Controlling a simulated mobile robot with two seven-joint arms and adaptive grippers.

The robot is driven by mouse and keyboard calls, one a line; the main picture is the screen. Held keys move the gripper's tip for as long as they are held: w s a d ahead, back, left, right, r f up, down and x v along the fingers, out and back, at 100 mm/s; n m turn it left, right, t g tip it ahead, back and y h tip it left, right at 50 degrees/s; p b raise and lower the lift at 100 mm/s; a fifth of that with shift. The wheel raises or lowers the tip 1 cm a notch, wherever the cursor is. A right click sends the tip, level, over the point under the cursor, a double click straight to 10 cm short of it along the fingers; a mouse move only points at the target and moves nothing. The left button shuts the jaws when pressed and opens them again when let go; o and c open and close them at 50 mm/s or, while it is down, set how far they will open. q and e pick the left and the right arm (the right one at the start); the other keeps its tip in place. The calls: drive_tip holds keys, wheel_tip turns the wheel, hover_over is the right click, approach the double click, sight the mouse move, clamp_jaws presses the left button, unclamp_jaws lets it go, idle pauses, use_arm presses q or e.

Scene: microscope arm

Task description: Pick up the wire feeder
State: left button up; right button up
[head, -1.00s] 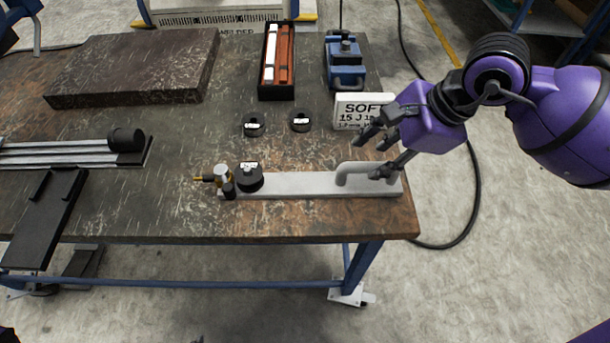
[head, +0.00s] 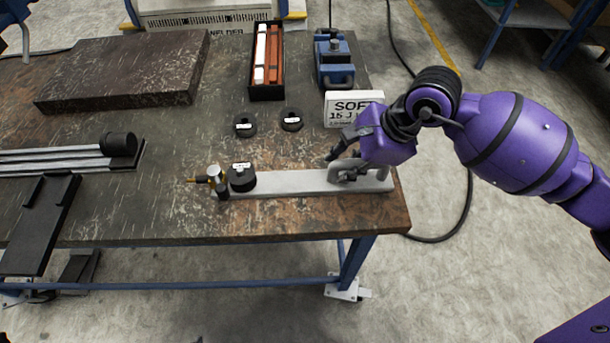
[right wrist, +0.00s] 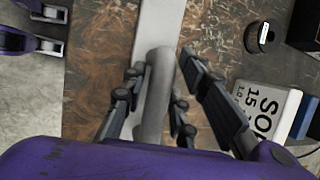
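The likely wire feeder is a long grey bar (head: 285,183) lying flat near the table's front edge. It has a looped grey handle (head: 338,172) at its right end, a black round part (head: 242,177) and a brass-tipped fitting (head: 214,176) at its left end. My right gripper (head: 347,169) is at the handle. In the right wrist view, the handle (right wrist: 155,105) lies between the fingers of my right gripper (right wrist: 161,65). The fingers are apart, with a visible gap on the right side of the handle.
A sign (head: 352,107) stands just behind the handle. Two black discs (head: 245,125) lie behind the bar. A black box of rods (head: 281,62), a blue clamp-like device (head: 334,60) and a dark slab (head: 125,72) sit farther back. The table's right edge is close to the handle.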

clamp_jaws()
drive_tip(key=shift+w+r, duration=0.1)
drive_tip(key=shift+r, duration=0.15)
